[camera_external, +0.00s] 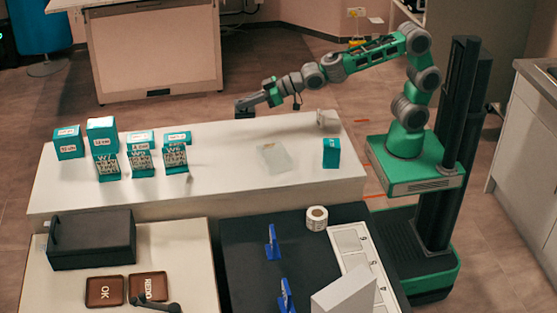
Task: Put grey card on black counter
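A pale grey flat card-like sheet (283,163) lies on the white table, right of its middle; it looks like the grey card. The black counter (240,256) is in front of the white table, at the lower middle. My gripper (246,105) is at the far edge of the white table, up and left of the card and apart from it. A dark shape is at its tip; I cannot tell whether this is its fingers or a held thing. Whether it is open or shut is too small to see.
Several teal boxes (69,144) stand on the left of the white table (225,165). A teal box (331,153) and a pale object (327,117) are at its right. The counter bears blue stands (272,243), a white roll (316,218) and a numbered white strip (349,240).

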